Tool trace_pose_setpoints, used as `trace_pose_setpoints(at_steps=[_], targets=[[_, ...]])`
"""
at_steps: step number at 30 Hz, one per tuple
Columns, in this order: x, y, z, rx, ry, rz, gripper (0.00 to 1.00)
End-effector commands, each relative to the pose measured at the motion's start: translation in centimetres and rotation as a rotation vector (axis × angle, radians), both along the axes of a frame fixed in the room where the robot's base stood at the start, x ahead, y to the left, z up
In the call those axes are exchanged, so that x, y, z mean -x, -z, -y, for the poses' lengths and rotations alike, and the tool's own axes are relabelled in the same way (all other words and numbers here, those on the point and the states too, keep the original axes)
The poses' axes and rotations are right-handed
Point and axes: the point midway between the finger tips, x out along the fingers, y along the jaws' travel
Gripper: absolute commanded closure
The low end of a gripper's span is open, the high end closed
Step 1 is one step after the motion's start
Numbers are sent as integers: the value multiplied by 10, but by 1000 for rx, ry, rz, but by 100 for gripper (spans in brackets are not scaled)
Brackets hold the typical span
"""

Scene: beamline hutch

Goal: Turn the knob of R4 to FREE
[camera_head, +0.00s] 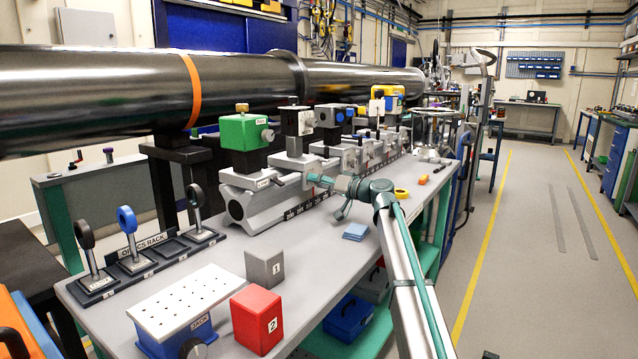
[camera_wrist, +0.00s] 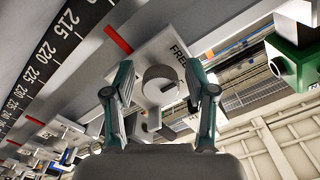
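In the wrist view a round grey knob (camera_wrist: 158,88) sits on a pale carriage face (camera_wrist: 148,52). The word FREE is printed beside it, at the upper right of the knob. My gripper (camera_wrist: 160,78) is open, with its teal fingers on either side of the knob and a visible gap to each side. The knob's depth relative to the fingertips is hard to tell. In the head view my gripper (camera_head: 313,180) is at the front of the carriages on the rail (camera_head: 262,204). The knob is not clear there, and I cannot read an R4 label.
A black scale strip (camera_wrist: 50,50) and a red pointer (camera_wrist: 117,38) lie left of the knob. A green box (camera_head: 245,132) tops a nearby carriage. The bench (camera_head: 330,262) holds a blue pad (camera_head: 355,231), a red block (camera_head: 257,319), a grey block (camera_head: 264,268) and an optics rack (camera_head: 150,258).

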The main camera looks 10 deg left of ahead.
Motion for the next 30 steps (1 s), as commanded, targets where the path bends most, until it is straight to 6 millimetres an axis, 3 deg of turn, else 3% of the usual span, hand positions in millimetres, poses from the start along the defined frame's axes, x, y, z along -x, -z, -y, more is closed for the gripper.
trace_pose_setpoints(at_steps=[13,24,30], targets=[[0,-10,0,-1,0,1,39],[-1,-71,0,-1,0,2,39],[-1,-94,0,-2,0,0,39]])
